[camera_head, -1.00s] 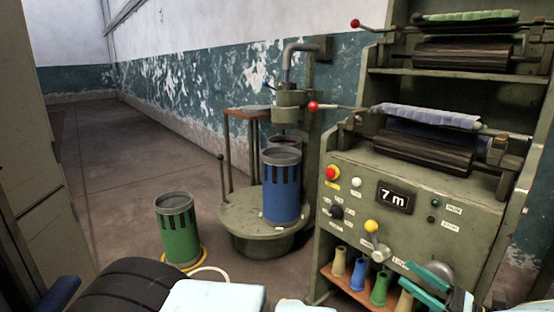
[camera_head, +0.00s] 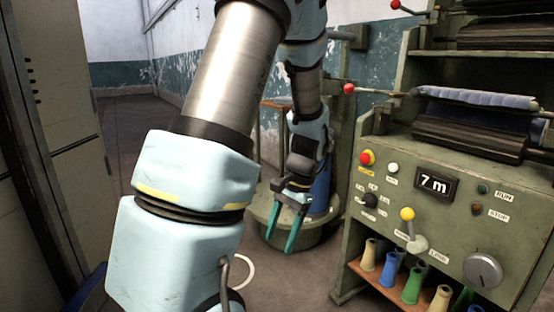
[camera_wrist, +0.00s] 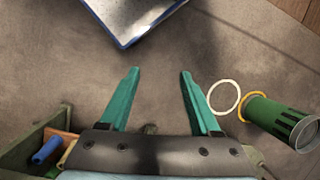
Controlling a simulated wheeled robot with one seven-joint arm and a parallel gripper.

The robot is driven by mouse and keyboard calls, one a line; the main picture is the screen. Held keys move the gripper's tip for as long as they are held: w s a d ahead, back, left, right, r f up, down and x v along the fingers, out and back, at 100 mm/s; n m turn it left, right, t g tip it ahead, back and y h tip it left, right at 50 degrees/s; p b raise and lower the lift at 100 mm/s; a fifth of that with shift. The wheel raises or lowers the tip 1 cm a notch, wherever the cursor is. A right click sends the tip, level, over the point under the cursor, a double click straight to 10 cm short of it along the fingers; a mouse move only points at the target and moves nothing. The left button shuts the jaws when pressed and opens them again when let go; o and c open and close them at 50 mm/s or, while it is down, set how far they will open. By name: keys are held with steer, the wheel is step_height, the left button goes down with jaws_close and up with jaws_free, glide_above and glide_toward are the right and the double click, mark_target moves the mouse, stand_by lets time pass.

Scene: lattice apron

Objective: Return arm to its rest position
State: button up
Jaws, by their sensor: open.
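My gripper (camera_head: 280,243) hangs at the end of my raised arm near the middle of the head view, in front of the round green pedestal (camera_head: 312,240). Its two teal fingers point downward, spread apart, with nothing between them. In the wrist view my gripper (camera_wrist: 159,73) is also open and empty above bare floor. My arm covers much of the left and middle of the head view. The blue slotted can (camera_head: 321,190) on the pedestal is mostly hidden behind my arm.
The machine with the "7 m" display (camera_head: 436,185) stands on the right, with several coloured bobbins on its low shelf (camera_head: 378,284). A cabinet (camera_head: 60,100) stands at the left. A green can (camera_wrist: 270,115) and a pale ring (camera_wrist: 224,97) show in the wrist view.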

steer(key=s+a+r+n+t+h+b, duration=0.1)
steer(key=s+a+r+n+t+h, duration=0.25)
steer(key=a+n, duration=0.45)
step_height(320, 180, up, 24)
steer(key=p, duration=2.4)
steer(key=shift+s+d+m, duration=0.2)
steer(key=shift+s+m, duration=0.1)
